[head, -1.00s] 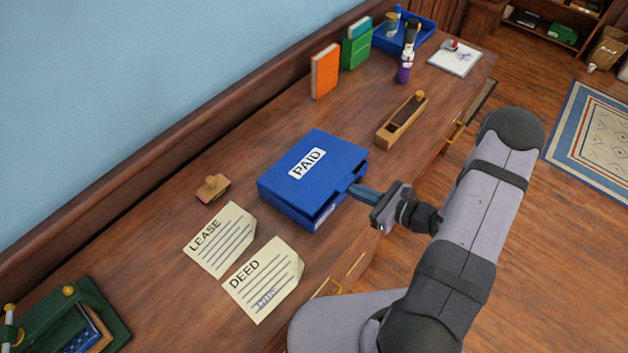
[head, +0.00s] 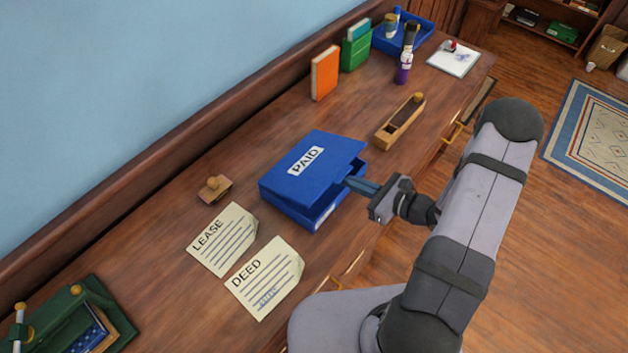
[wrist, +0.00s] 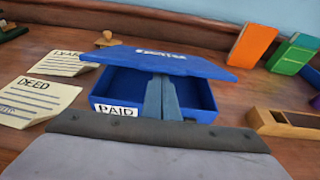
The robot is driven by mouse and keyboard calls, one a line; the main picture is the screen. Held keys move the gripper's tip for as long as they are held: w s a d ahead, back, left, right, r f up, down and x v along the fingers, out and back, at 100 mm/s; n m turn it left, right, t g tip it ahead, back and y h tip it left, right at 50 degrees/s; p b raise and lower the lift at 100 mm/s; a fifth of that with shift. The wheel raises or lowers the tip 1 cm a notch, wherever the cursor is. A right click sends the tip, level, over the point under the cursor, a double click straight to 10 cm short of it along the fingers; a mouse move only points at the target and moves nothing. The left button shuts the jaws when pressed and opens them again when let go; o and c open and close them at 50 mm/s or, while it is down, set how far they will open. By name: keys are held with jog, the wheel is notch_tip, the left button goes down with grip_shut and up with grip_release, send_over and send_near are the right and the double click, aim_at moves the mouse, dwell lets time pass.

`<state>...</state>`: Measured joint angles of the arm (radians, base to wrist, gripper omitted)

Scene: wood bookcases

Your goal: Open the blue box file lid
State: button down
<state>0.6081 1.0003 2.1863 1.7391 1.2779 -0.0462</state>
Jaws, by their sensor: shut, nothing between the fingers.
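The blue box file (head: 290,208) lies on the wooden desk, with a white PAID label on its lid (head: 322,145). The lid is raised part way along its front edge, and a dark gap shows below it. In the wrist view the box file's front wall (wrist: 150,107) also carries a PAID label, and the raised lid (wrist: 175,60) slopes over the dark inside. My gripper (head: 352,181) is shut and empty. Its fingertips (wrist: 162,82) reach into the gap under the lid's front edge and seem to touch its underside; exact contact is hidden.
LEASE (head: 222,240) and DEED (head: 265,278) papers lie left of the box, with a wooden stamp (head: 214,189) behind them. Orange (head: 325,73) and green (head: 355,54) books stand at the back.

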aim_at(345, 174)
jog(key=shift+w+a+r+p, duration=0.15)
jog(key=shift+r+p, duration=0.25)
jog(key=shift+r, duration=0.2)
jog(key=shift+w+a+r+p, duration=0.2)
jog(key=shift+r+p, duration=0.25)
jog(key=shift+r, duration=0.1)
jog(key=shift+w+a+r+p, duration=0.15)
jog(key=shift+r+p, duration=0.25)
jog(key=shift+r, duration=0.3)
jog(key=shift+w+a+r, duration=0.1)
jog(key=shift+w+a+r+p, duration=0.3)
jog(key=shift+r+p, duration=0.2)
jog(key=shift+r, duration=0.15)
jog(key=shift+w+a+r+p, duration=0.25)
jog(key=shift+r+p, duration=0.2)
jog(key=shift+r, duration=0.2)
jog(key=shift+w+a+r, duration=0.2)
jog(key=shift+a+r, duration=0.05)
jog(key=shift+r, duration=0.15)
jog(key=shift+p, duration=0.3)
